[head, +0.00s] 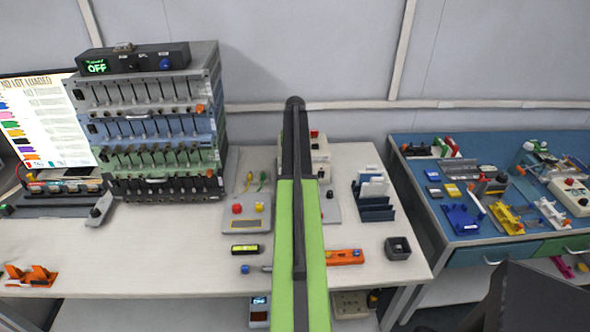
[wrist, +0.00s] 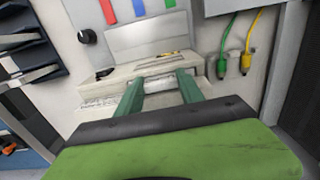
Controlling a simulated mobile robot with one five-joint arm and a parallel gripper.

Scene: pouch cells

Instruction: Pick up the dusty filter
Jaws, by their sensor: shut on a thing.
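In the wrist view, my gripper (wrist: 161,79) has its two green fingers at the front of a beige machine (wrist: 104,90). The fingers are shut on a pale, greyish strip between their tips, which seems to be the dusty filter (wrist: 158,84). It sits at a slot in the machine's front, and I cannot tell how far it is in or out. In the head view, my green arm hides the gripper and filter; part of the beige machine (head: 318,148) shows beside the arm.
Green and yellow cables (wrist: 246,62) hang beside the machine in the wrist view. In the head view, a dark slotted rack (head: 376,212), an orange tool (head: 345,257) and a black box (head: 397,248) lie to the right. A tall cell rack (head: 150,130) stands left.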

